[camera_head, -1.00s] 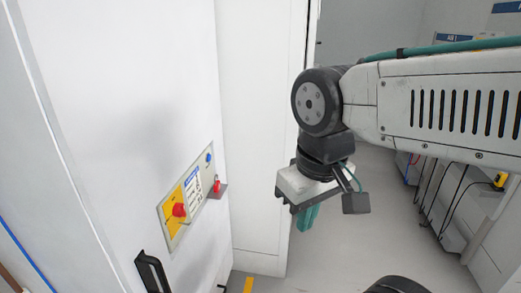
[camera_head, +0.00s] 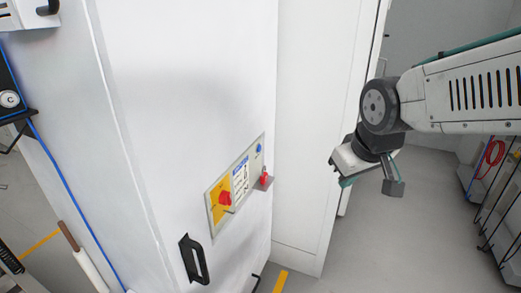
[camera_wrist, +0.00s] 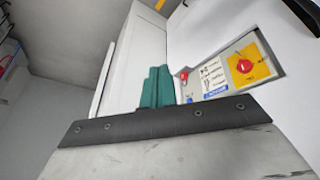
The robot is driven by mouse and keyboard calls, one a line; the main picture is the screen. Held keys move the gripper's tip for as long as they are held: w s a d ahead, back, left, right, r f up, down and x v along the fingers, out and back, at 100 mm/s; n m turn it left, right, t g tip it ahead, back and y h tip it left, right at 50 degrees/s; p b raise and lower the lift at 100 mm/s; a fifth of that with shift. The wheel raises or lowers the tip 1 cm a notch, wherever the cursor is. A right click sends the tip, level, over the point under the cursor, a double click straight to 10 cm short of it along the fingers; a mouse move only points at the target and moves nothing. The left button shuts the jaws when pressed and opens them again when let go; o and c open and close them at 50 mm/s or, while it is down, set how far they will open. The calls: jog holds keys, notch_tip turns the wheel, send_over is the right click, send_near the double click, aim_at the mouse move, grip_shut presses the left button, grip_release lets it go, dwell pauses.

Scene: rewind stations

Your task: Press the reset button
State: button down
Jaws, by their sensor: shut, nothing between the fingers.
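A small control panel (camera_head: 212,216) is on the white cabinet's face, left of my gripper in the head view. It carries a blue button (camera_head: 259,147) at its upper right, a white label with a blue heading (camera_head: 240,181), and a red rotary switch (camera_head: 225,198) on a yellow field. My gripper (camera_head: 346,181) is apart from the panel, to its right, with teal fingers shut and empty. In the wrist view the fingers (camera_wrist: 157,87) point towards the cabinet, and the panel (camera_wrist: 262,44) shows right of them, turned over.
A red piece (camera_head: 265,177) juts out on a small ledge at the panel's lower right. A black handle (camera_head: 194,260) sticks out of the cabinet below the panel. Grey floor (camera_head: 375,250) is open at the right. A red coiled cable (camera_head: 494,152) hangs at far right.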

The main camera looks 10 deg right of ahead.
aim_at(259, 149)
jog(key=w+f+n+t, duration=0.2)
jog(key=w+f+t, duration=0.15)
jog(key=w, duration=0.85)
jog(key=w+f+n+t, duration=0.3)
jog(key=w+t, duration=0.1)
jog(key=w, duration=0.7)
jog(key=w+f+n+t+y, duration=0.3)
jog(key=w+f+n+t, duration=0.1)
jog(key=w+f+t, duration=0.2)
jog(key=shift+w+f, duration=0.75)
jog(key=shift+f, duration=0.05)
jog(key=shift+a, duration=0.1)
jog(key=w+a, duration=0.5)
jog(key=a, duration=0.2)
jog(key=shift+w+a, duration=0.15)
jog(key=shift+a, duration=0.05)
jog(key=shift+w+a, duration=0.2)
